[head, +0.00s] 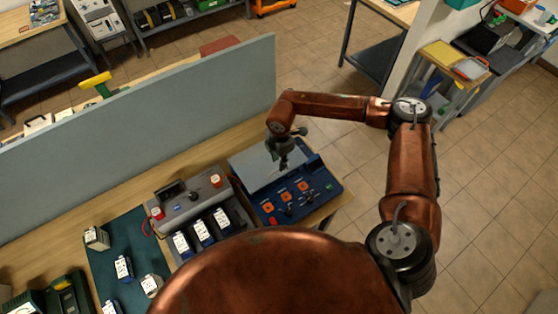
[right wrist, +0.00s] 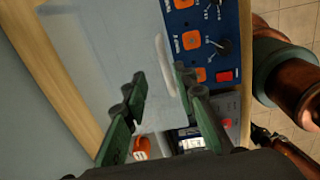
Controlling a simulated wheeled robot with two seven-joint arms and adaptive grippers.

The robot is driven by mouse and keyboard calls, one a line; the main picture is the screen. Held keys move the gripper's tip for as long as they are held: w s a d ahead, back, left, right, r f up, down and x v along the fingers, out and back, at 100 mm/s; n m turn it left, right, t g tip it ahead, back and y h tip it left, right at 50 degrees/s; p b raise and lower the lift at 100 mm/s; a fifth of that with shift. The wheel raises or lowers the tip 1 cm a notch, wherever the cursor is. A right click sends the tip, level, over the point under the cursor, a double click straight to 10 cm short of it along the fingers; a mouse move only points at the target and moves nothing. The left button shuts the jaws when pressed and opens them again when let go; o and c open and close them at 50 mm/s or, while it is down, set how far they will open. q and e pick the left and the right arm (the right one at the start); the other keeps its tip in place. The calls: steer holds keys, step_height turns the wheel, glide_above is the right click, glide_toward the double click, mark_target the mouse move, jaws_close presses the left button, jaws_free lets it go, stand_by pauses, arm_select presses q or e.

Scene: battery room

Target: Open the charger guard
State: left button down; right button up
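The charger (head: 318,203) is a blue box with a row of orange squares and dark knobs, at the right end of the bench. The charger guard (head: 262,178) is a pale see-through plate over its back part; it looks lowered. In the right wrist view the guard (right wrist: 105,60) fills the upper middle, with a whitish bar handle (right wrist: 164,62) along its edge beside the orange squares. My right gripper (head: 284,163) is above the guard. In the wrist view its green fingers (right wrist: 160,82) are apart, with the handle just ahead between the tips; contact cannot be told. My left gripper is out of view.
A grey divider (head: 150,130) stands behind the bench. A grey battery unit (head: 190,203) with several dark batteries is left of the charger. A dark teal mat (head: 128,235) with several small batteries lies farther left. Open tiled floor (head: 480,210) is on the right.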

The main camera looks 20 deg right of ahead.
step_height(320, 180, up, 12)
steer(key=shift+s, duration=0.2)
stand_by(0.6)
